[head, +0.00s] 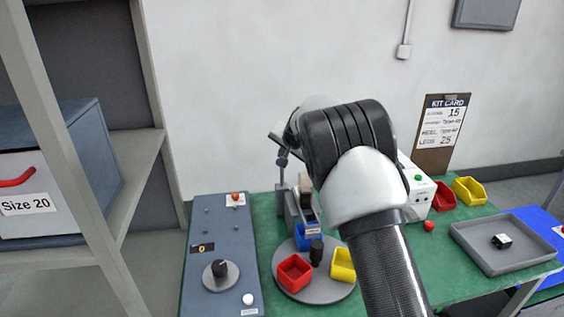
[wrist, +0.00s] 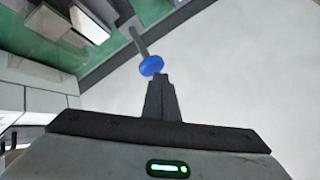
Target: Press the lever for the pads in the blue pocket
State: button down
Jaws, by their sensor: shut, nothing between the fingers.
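My gripper (wrist: 160,78) is shut and empty in the wrist view. Its fingertips are right by a blue round knob (wrist: 151,66) on the end of a thin grey lever (wrist: 138,40); I cannot tell whether they touch. In the head view my arm hides the gripper. The blue pocket (head: 305,241) sits at the back of a round grey turntable (head: 317,292), below an upright dispenser (head: 306,197) beside a post (head: 283,170). A red pocket (head: 295,272) and a yellow pocket (head: 343,265) are at the front of the turntable.
A control panel (head: 221,270) with a black dial lies left of the turntable. A white box (head: 416,187), red bin (head: 443,196), yellow bin (head: 469,191) and grey tray (head: 490,260) with a small block stand at right. Shelving (head: 70,150) stands at far left.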

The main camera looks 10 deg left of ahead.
jog(key=shift+s+f+b, duration=0.1)
jog(key=shift+f+b, duration=1.6)
jog(key=shift+f, duration=0.75)
dwell(1.2)
jog(key=shift+r, duration=0.15)
jog(key=shift+r+p, duration=2)
jog(key=shift+r, duration=0.75)
jog(key=shift+r+p, duration=1.8)
jog(key=shift+r, duration=0.75)
